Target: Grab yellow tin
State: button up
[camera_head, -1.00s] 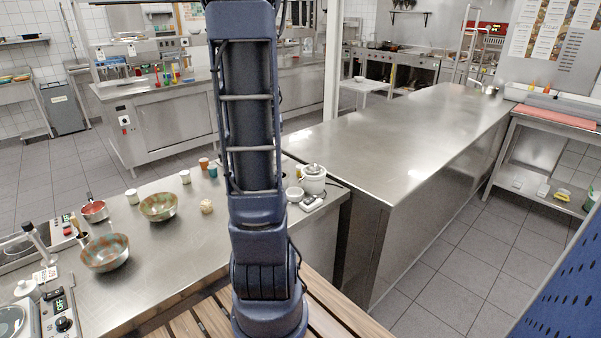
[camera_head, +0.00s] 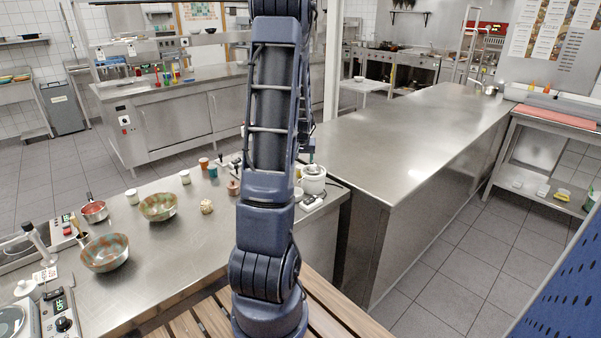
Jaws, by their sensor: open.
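I cannot make out a clearly yellow tin on the counter (camera_head: 185,238); it may be hidden behind my arm. Several small tins or cups stand at the counter's back: an orange one (camera_head: 204,163), a teal one (camera_head: 213,171) and a pale one (camera_head: 185,177). Another pale one (camera_head: 132,196) stands further left. My arm rises through the middle of the view and covers part of the counter. My gripper cannot be made out; the arm's far end is hidden behind its nearer links.
Two patterned bowls (camera_head: 105,252) (camera_head: 158,207), a red saucepan (camera_head: 94,211) and a knobbly pale ball (camera_head: 207,206) sit on the counter. A white lidded pot (camera_head: 313,179) stands right of my arm. The long steel worktop (camera_head: 410,135) at right is largely clear.

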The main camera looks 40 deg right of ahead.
aim_at(300, 167)
jog(key=shift+a+x, duration=0.15)
jog(key=shift+x, duration=1.35)
jog(key=shift+a+x, duration=0.15)
jog(key=shift+x, duration=1.35)
jog(key=shift+w+f, duration=0.1)
jog(key=shift+c, duration=0.4)
jog(key=c, duration=1)
